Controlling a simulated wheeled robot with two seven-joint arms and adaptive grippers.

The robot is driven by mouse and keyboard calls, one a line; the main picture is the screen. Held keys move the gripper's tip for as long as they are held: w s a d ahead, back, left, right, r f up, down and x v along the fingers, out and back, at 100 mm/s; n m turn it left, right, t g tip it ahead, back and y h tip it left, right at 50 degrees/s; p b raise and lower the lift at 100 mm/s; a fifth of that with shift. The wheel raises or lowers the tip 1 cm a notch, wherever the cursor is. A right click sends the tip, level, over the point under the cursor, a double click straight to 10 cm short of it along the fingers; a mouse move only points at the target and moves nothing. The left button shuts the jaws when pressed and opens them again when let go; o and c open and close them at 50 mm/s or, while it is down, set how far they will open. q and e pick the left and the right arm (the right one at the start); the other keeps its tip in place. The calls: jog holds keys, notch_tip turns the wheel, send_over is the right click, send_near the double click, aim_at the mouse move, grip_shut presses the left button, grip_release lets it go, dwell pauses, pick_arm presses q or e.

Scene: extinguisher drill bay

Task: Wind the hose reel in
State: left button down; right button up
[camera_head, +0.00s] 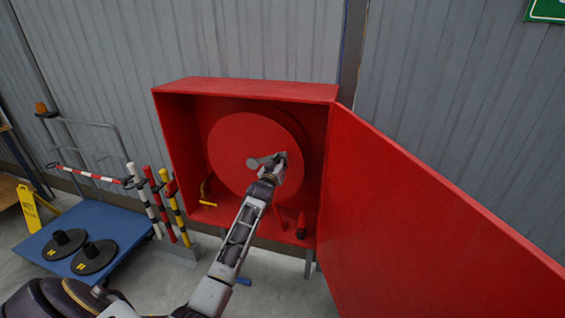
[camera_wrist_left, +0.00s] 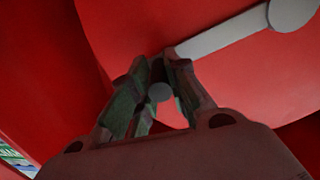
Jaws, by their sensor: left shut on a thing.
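The hose reel (camera_head: 228,145) is a large red disc inside an open red wall cabinet (camera_head: 180,140). A grey crank arm (camera_head: 262,160) runs from the hub at the reel's middle out to the right. My left gripper (camera_head: 279,163) is at the crank's outer end, in front of the disc. In the left wrist view the gripper (camera_wrist_left: 160,78) is shut on the crank handle (camera_wrist_left: 160,92), whose round grey end shows between the fingers. The crank arm (camera_wrist_left: 225,34) reaches up right to its round hub. No hose is clearly visible. My right gripper is not in view.
The cabinet door (camera_head: 420,220) stands open to the right. A yellow lever (camera_head: 207,190) and a red nozzle-like piece (camera_head: 301,225) are in the cabinet's lower part. At left are a blue platform trolley (camera_head: 100,218), striped posts (camera_head: 160,205) and a yellow floor sign (camera_head: 29,207).

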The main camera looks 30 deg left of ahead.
pick_arm(q)
jog(key=shift+a+r, duration=0.15)
jog(key=shift+r, duration=0.3)
jog(key=shift+a+r+n+p, duration=0.15)
jog(key=shift+r+n+p, duration=0.05)
jog(key=shift+n+p, duration=0.25)
jog(key=shift+s+a+r, duration=0.1)
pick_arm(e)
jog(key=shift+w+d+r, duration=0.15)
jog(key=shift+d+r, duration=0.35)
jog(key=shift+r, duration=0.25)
